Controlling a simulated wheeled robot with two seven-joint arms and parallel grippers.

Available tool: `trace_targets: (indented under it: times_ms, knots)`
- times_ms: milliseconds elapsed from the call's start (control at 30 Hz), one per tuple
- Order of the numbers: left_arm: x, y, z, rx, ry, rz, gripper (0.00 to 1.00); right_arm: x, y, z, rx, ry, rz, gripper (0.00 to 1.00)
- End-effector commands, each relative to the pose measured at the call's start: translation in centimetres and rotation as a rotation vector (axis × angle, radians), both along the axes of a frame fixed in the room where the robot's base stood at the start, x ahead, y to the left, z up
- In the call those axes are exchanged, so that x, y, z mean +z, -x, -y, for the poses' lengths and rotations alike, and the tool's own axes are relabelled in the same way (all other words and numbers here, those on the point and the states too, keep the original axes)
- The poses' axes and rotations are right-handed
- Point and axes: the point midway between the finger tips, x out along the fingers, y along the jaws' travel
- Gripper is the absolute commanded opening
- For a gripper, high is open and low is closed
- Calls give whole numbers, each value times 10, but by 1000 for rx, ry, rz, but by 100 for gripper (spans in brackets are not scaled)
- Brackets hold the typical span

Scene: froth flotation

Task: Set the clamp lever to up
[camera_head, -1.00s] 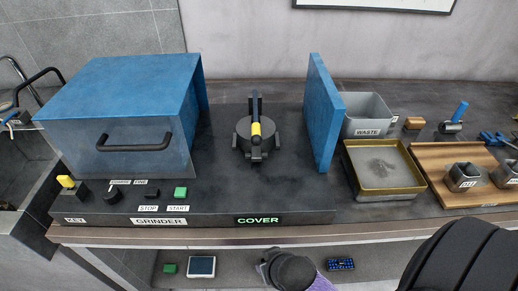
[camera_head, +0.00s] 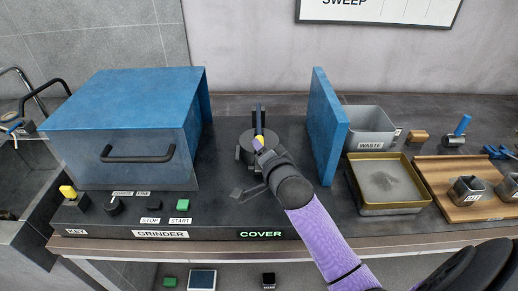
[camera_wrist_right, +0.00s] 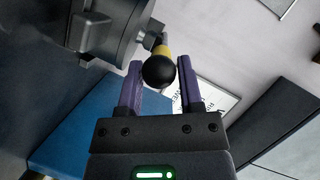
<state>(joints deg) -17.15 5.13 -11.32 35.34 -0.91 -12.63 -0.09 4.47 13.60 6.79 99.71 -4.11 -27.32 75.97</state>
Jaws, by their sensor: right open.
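The clamp lever (camera_head: 259,140), with a yellow grip, is on the dark round grinder jar (camera_head: 245,156), in front of a black upright bar (camera_head: 258,117). In the right wrist view its black ball end (camera_wrist_right: 158,72) faces the camera, with the yellow grip (camera_wrist_right: 163,48) behind it. My right gripper (camera_head: 262,148) is at the lever; its purple fingers (camera_wrist_right: 159,64) are open, one on each side of the ball end, with a gap visible at least on the right. My arm hides part of the jar's front. My left gripper is not in view.
The blue hood (camera_head: 125,98) stands left of the jar, and an upright blue panel (camera_head: 327,125) stands close right of my forearm. Beyond it are the waste bin (camera_head: 370,147), a gold-rimmed tray (camera_head: 390,209) and a wooden board (camera_head: 440,170). Switches (camera_head: 113,206) line the front left.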

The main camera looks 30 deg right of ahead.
Motion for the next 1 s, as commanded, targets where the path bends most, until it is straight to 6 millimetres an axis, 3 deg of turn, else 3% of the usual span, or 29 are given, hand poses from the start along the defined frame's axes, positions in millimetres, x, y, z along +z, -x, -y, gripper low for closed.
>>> trace_targets:
  times_ms: [200,500,733,1000]
  knots:
    - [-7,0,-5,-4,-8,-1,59,-6,-22,5,0,1,0,46]
    - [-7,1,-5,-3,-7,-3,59,-5,-24,5,1,2,-1,46]
    - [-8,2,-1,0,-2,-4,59,-5,-24,5,1,2,-2,0]
    - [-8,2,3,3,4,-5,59,-6,-24,5,2,1,-2,0]
